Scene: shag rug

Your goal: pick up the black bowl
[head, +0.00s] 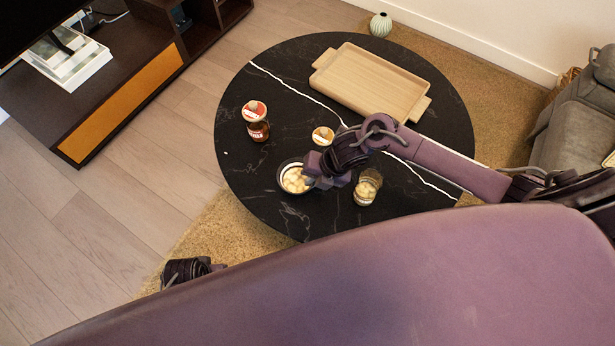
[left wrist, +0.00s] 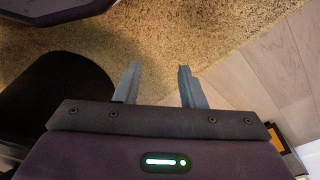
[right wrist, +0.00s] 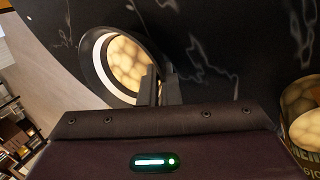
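The black bowl (head: 283,187) stands near the front edge of the round black table, with pale round pieces inside. In the right wrist view the bowl (right wrist: 97,62) shows a dark outside and a light ring inside. My right gripper (right wrist: 161,84) is at its near rim, fingers close together with one inside and one outside the wall, so it looks shut on the rim. In the head view my right gripper (head: 312,180) partly covers the bowl's right side. My left gripper (left wrist: 158,80) is open and empty above the rug, away from the table.
A glass or jar (head: 367,188) with pale contents stands right of the bowl. A dark bottle (head: 259,132), a red-and-white tub (head: 254,110) and an orange-lidded tub (head: 323,136) stand behind. A wooden tray (head: 370,80) lies at the back of the table (head: 240,165).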

